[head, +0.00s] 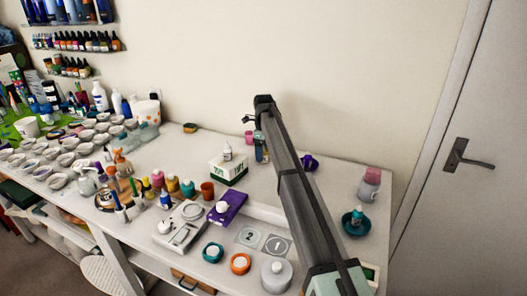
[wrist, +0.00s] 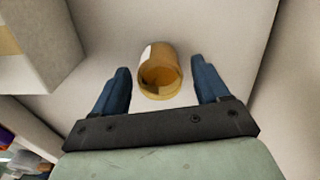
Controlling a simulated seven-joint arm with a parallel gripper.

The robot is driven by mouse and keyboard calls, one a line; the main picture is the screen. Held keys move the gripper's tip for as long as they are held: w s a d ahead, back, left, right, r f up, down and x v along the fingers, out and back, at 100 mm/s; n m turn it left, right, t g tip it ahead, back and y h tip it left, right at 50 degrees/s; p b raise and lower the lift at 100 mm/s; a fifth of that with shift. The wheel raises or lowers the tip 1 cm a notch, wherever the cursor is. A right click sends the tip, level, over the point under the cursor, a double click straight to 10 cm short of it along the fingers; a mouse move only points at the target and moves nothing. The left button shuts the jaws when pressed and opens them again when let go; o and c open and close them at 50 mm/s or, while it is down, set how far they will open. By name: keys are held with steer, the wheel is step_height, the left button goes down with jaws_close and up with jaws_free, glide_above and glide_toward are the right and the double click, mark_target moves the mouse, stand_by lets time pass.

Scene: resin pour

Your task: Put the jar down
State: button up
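An amber jar (wrist: 159,72) with a pale label and an open mouth is between the two blue fingers of my gripper (wrist: 160,88) in the wrist view. A narrow gap shows on each side of the jar, so the fingers stand open around it without visible contact. The jar appears to rest on the white tabletop (wrist: 90,20), its mouth towards the camera. In the head view my gripper (head: 261,150) is low over the back of the table, largely behind my arm, and I cannot make out the jar there.
A white and green box (head: 228,170) stands left of my gripper, a pink cup (head: 249,137) behind it and a purple item (head: 309,163) to the right. A teal bowl (head: 355,222) sits farther right. Numbered grey mats (head: 276,246) lie in front. Bottles and cups crowd the left.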

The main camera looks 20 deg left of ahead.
steer(key=shift+r, duration=0.1)
step_height(320, 180, up, 12)
stand_by(0.7)
steer(key=shift+r, duration=0.1)
